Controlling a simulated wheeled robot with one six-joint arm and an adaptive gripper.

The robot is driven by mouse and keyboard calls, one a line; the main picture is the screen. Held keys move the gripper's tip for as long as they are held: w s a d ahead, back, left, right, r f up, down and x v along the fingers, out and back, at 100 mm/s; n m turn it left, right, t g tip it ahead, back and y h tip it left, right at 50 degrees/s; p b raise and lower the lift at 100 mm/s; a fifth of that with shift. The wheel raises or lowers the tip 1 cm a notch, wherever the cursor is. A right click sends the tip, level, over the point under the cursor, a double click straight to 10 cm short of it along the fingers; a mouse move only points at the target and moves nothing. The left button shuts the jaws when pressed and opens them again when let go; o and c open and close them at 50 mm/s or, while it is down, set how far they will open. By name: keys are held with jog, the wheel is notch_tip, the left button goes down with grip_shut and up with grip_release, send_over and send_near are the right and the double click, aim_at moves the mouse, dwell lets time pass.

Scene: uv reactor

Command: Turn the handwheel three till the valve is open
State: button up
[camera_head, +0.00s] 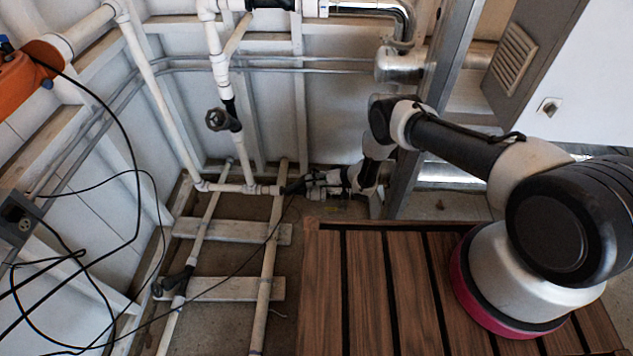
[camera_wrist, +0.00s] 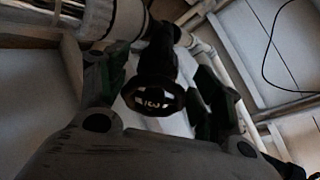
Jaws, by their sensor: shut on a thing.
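A dark handwheel (camera_wrist: 152,97) with an oval rim sits between the two fingers of my gripper (camera_wrist: 158,90) in the wrist view. The gripper is shut on it, one finger on each side. In the head view my gripper (camera_head: 325,183) is low at the back, at the pipe joint by the floor, and hides most of that handwheel. No number can be read on any wheel, and whether this valve is open cannot be told.
Another dark handwheel (camera_head: 221,119) is on the upright white pipe, and one (camera_head: 178,283) is on the lower left floor pipe. A metal post (camera_head: 432,110) stands close to my arm. A slatted wooden deck (camera_head: 345,285) lies in front. Black cables (camera_head: 140,190) hang at left.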

jog(key=shift+d+f+n, duration=0.1)
jog(key=shift+n, duration=0.2)
dwell(0.4)
jog(key=o, duration=1)
